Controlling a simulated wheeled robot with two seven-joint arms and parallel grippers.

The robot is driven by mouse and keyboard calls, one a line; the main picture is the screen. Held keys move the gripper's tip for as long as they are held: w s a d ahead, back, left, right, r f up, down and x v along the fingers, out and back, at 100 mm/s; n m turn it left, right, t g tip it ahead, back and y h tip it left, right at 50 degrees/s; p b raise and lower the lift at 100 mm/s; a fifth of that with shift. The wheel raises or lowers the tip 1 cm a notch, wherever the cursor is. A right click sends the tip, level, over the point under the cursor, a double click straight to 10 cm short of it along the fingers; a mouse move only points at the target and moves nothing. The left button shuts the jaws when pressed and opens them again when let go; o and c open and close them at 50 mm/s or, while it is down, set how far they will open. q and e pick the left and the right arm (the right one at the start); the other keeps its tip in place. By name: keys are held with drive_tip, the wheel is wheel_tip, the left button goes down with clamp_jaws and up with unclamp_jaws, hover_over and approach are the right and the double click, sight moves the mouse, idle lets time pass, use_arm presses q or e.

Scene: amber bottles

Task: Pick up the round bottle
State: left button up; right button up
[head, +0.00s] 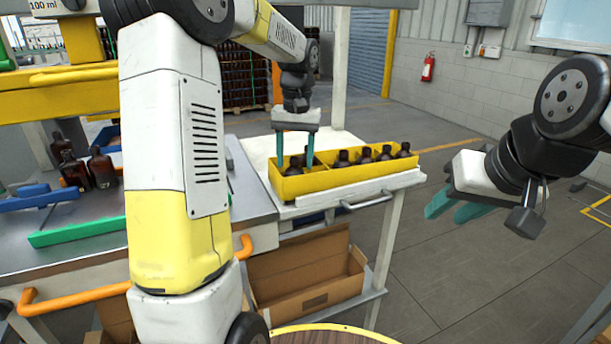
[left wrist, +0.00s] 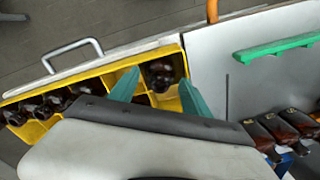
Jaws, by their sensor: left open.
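A dark amber bottle (left wrist: 162,75) stands in the end compartment of the yellow crate (head: 345,178). It looks round from above, and it also shows in the head view (head: 294,168). My left gripper (head: 295,160) points down over this compartment, open, with its teal fingers on either side of the bottle. In the left wrist view the left gripper (left wrist: 158,92) has one fingertip on each side of the bottle; I cannot tell whether either touches it. My right gripper (head: 452,210) hangs empty at the right, its two fingers apart, away from the crate.
Several dark bottles (head: 364,156) stand further along the crate, beyond a divider. More amber bottles (head: 102,168) stand on the grey bench at the left, near a green bar (head: 78,232). An open cardboard box (head: 305,278) is on the shelf below.

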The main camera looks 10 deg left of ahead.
use_arm(q)
drive_tip(key=shift+s+f, duration=0.1)
drive_tip(key=shift+f, duration=0.7)
clamp_jaws()
wheel_tip(320, 180, up, 10)
drive_tip(key=shift+r, duration=0.15)
